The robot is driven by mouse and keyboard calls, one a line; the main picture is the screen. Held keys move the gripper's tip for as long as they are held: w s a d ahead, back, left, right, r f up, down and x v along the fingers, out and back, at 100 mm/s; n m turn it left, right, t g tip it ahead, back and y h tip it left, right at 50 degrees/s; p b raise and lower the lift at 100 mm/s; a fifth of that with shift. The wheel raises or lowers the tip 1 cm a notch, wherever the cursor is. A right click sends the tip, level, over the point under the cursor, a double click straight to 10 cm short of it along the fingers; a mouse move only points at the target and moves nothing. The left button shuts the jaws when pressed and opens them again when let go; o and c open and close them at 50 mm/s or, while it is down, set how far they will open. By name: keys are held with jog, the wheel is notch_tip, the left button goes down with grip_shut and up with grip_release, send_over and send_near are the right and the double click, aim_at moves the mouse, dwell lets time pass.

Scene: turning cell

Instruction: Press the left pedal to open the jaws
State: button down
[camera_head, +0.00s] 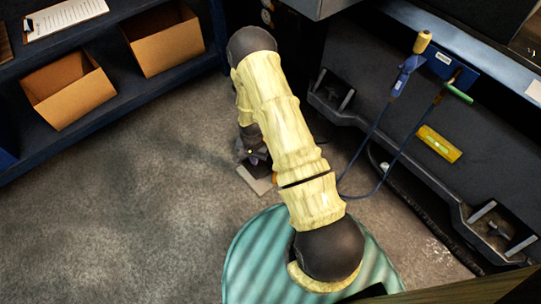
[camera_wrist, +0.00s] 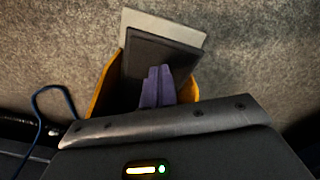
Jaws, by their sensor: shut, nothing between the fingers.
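A foot pedal lies on the floor, with a light grey base plate (camera_wrist: 165,24), a dark pad (camera_wrist: 158,50) and yellow side guards (camera_wrist: 105,85). Its pale plate (camera_head: 256,182) also shows below my arm in the head view. My gripper (camera_wrist: 158,70) is shut and empty, its purple-grey fingers together over the dark pad, between the yellow guards. I cannot tell whether the fingertips touch the pad or whether it is pushed down. The near part of the pedal is hidden by my wrist. Only one pedal is in view, and no jaws can be made out.
A dark machine front stands at right, with a blue hose (camera_head: 372,133) hanging from it and a yellow block (camera_head: 438,144) on it. A blue shelf at left holds cardboard boxes (camera_head: 70,92) and a clipboard (camera_head: 67,18). The grey floor (camera_head: 150,200) between them is clear.

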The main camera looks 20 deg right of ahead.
jog(key=shift+f, duration=0.1)
dwell(0.5)
jog(key=shift+f+b, duration=1.05)
jog(key=shift+f, duration=0.95)
notch_tip(320, 180, up, 9)
jog(key=p, duration=0.8)
